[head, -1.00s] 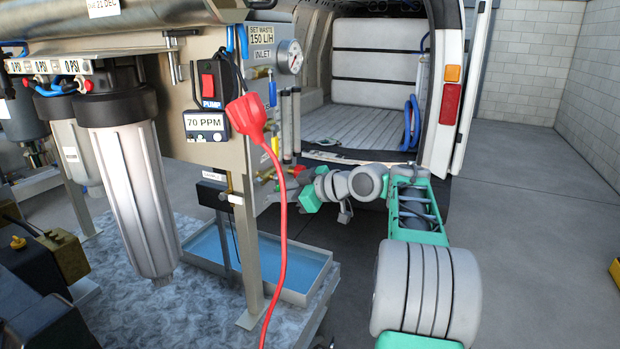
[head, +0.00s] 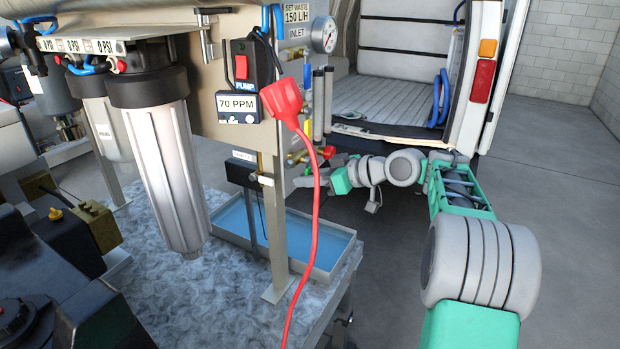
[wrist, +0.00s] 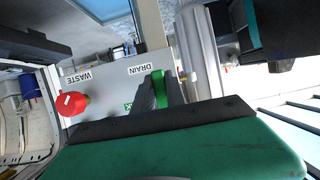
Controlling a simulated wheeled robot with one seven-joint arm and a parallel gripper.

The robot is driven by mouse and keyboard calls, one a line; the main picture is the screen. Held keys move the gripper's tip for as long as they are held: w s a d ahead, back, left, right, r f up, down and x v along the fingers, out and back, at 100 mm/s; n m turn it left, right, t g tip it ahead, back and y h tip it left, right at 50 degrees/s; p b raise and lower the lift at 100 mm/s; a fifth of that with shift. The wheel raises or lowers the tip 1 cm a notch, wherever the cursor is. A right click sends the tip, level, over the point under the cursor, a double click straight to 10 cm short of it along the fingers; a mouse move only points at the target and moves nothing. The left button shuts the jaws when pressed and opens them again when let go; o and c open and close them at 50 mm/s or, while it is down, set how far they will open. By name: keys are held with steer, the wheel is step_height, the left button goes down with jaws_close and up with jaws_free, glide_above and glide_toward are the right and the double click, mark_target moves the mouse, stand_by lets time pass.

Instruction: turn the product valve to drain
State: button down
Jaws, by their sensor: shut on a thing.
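In the wrist view my gripper (wrist: 165,92) is shut on a green valve handle (wrist: 158,86), which I take to be the product valve. Its grey fingers hide much of the handle and the valve body. A white DRAIN label (wrist: 138,69) is on the panel just left of the handle. A green-marked label (wrist: 128,106), mostly covered, lies below it.
In the wrist view a red knob (wrist: 72,102) sits left, below a WASTE label (wrist: 77,75). In the head view, a red plug and cord (head: 284,100) hang before the panel. A blue-filled tray (head: 290,240) lies below. Open floor (head: 550,200) is at the right.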

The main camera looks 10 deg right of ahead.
steer(key=c, duration=1.4)
jaws_free()
steer(key=shift+o, duration=0.2)
steer(key=b+v, duration=0.1)
steer(key=v, duration=0.6)
steer(key=shift+s+d, duration=0.25)
steer(key=shift+s, duration=0.05)
